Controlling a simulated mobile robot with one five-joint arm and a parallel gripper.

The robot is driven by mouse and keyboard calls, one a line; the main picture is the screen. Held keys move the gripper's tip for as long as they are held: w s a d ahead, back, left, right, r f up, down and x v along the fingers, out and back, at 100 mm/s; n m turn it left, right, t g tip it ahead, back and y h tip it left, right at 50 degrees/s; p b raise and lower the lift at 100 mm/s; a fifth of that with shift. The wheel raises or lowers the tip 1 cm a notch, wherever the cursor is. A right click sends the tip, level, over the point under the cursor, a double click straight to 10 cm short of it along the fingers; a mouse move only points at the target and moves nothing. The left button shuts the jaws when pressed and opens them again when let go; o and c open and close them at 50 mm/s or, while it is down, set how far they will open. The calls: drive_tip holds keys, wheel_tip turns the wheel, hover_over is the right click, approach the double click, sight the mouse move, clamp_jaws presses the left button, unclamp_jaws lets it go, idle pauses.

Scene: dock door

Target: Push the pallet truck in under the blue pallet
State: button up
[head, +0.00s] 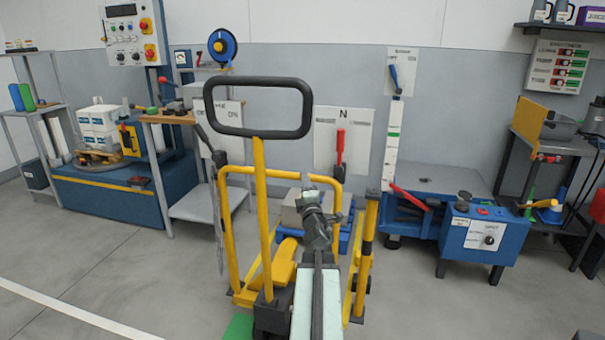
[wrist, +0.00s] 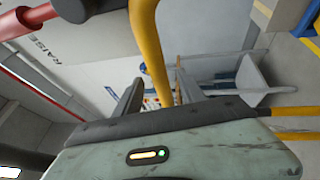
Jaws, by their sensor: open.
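The pallet truck (head: 257,185) stands in the middle of the head view, with a black loop handle (head: 258,133) on an upright yellow bar and a yellow low body (head: 276,264). Part of the blue pallet (head: 345,243) shows behind it, with a grey box (head: 290,212) on top. Most of the pallet is hidden by yellow bars and my arm. My gripper (head: 313,207) is right of the handle bar. In the wrist view my gripper (wrist: 160,90) is open, and a yellow bar (wrist: 150,50) appears between its fingers. I cannot tell whether they touch it.
Yellow rails (head: 359,265) stand just right of my arm. A white line (head: 75,313) crosses the open floor at the front left.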

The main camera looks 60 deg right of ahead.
drive_tip(key=p+x, duration=0.1)
drive_tip(key=x, duration=0.5)
drive_tip(key=shift+d, duration=0.35)
clamp_jaws()
idle(0.9)
